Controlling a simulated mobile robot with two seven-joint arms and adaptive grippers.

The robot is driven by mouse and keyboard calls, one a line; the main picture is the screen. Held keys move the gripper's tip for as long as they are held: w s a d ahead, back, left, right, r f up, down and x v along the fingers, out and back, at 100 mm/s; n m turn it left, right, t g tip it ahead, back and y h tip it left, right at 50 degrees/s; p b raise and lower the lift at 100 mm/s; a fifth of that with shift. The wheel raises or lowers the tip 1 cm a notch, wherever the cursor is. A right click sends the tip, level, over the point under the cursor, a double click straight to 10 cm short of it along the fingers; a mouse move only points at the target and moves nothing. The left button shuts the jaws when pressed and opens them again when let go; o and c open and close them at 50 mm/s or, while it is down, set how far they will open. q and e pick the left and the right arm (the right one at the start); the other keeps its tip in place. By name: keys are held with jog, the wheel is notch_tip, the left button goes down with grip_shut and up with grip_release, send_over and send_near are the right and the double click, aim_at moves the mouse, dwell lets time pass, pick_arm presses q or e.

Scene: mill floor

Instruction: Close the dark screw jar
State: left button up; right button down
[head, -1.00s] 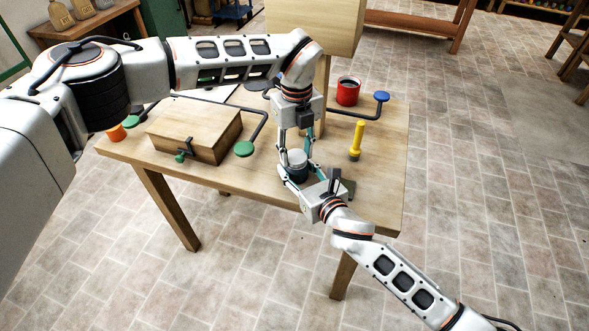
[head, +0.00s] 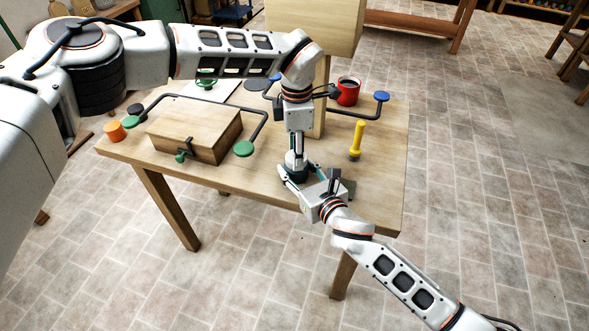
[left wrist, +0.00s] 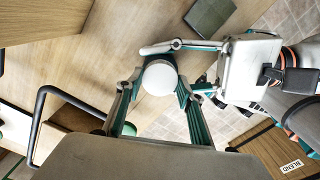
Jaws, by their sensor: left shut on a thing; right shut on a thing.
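The dark screw jar (head: 297,178) stands upright near the front edge of the wooden table, mostly hidden by my grippers in the head view. Its pale round lid (left wrist: 160,77) shows from above in the left wrist view, at the jar's mouth. My left gripper (head: 296,162) points straight down over the jar and is shut on the lid, with a finger on each side in the left wrist view. My right gripper (head: 291,177) reaches in from the front right and is shut around the jar's body. I cannot tell how far the lid is screwed down.
A wooden box (head: 195,130) with a green knob and a bent rod stands left of the jar. A yellow peg (head: 356,140), a red mug (head: 348,91) and a blue disc (head: 381,96) on a rod stand to the right. A dark pad (left wrist: 210,17) lies beside my right gripper.

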pick_arm(q)
jog(key=m, duration=0.7)
jog(key=shift+s, duration=0.1)
jog(key=o, duration=1.2)
jog(key=shift+r, duration=2.25)
jog(key=shift+c, duration=0.4)
